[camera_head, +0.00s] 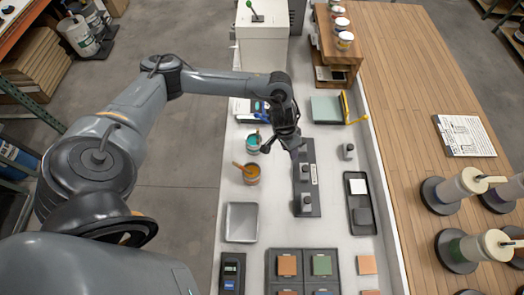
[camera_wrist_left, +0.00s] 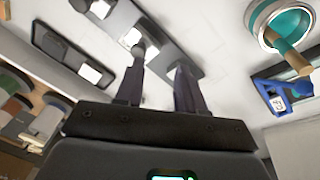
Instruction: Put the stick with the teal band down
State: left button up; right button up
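A can of teal paint (camera_head: 253,145) stands on the white counter, and a wooden stick leans in it. The can (camera_wrist_left: 272,18) and its stick (camera_wrist_left: 292,58) also show at the upper right of the left wrist view. I cannot make out a teal band on the stick. My left gripper (camera_head: 282,147) is above the counter, just right of the teal can. In the left wrist view, its two fingers (camera_wrist_left: 163,68) are apart with nothing between them. My right gripper is not in view.
An orange paint can (camera_head: 252,176) with a stick stands in front of the teal one. A dark strip with knobs (camera_head: 307,177) lies to the right. A grey tray (camera_head: 241,222) and colour swatches (camera_head: 287,265) are nearer. A blue item (camera_wrist_left: 277,100) lies beside the teal can.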

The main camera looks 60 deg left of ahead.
pick_arm(q)
jog(key=s+d+r+m+t+h, duration=0.1)
jog(key=d+r+m+t, duration=0.15)
jog(key=d, duration=0.95)
jog(key=s+d+r+m+t+h, duration=0.2)
jog(key=d+m+t, duration=0.1)
jog(key=d, duration=0.9)
jog(key=s+a+n+g+y, duration=0.3)
jog(key=s+a+y, duration=0.1)
jog(key=s+a, duration=0.8)
jog(key=shift+s+a+f+g, duration=0.35)
jog(key=shift+s+a, duration=0.05)
jog(key=shift+s, duration=0.8)
notch_tip(320, 180, up, 7)
jog(key=p, duration=0.6)
jog(key=shift+f, duration=0.2)
